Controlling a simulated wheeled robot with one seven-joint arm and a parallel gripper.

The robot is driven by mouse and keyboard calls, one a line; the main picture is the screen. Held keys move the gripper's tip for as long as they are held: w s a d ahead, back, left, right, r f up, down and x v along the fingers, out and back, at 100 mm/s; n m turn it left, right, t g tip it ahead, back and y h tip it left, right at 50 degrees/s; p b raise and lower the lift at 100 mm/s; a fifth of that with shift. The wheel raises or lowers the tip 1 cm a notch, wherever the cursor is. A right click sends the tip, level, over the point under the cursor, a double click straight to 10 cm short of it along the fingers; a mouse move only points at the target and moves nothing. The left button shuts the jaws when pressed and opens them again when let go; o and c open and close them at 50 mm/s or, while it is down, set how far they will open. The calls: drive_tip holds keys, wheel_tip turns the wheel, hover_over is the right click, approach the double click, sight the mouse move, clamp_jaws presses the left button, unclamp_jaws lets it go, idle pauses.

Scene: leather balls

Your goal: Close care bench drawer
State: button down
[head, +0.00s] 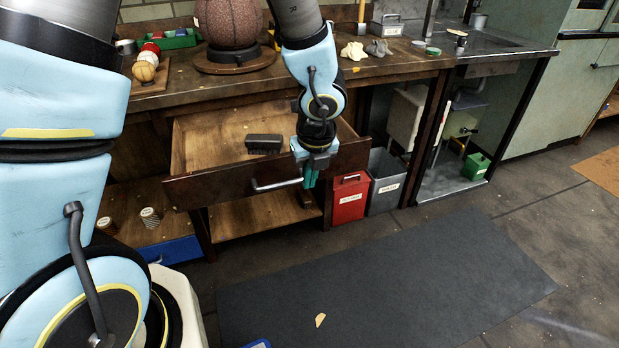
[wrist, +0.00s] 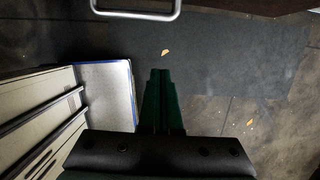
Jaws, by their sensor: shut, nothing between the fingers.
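The care bench drawer (head: 225,183) stands pulled out from under the wooden bench top in the head view. A dark block-shaped brush or similar item (head: 263,144) lies inside it. The drawer's metal bar handle (head: 276,185) is on its front and also crosses the top of the wrist view (wrist: 137,14). My gripper (head: 310,178) points down at the drawer front, just right of the handle. Its green fingers (wrist: 161,88) are together and hold nothing. I cannot tell whether they touch the drawer front.
A red bin (head: 350,198) and a grey bin (head: 387,182) stand right of the drawer, below the bench. A large brown leather ball (head: 229,22) sits on the bench top. A dark mat (head: 390,275) covers the open floor in front.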

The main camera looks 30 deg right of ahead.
sight(301, 181)
drive_tip(key=shift+w+d+f, duration=0.15)
drive_tip(key=shift+w+f, duration=1.2)
drive_tip(key=shift+w, duration=0.05)
drive_tip(key=shift+w+d+f, duration=0.15)
drive_tip(key=shift+w+f, duration=1.2)
drive_tip(key=shift+w, duration=0.05)
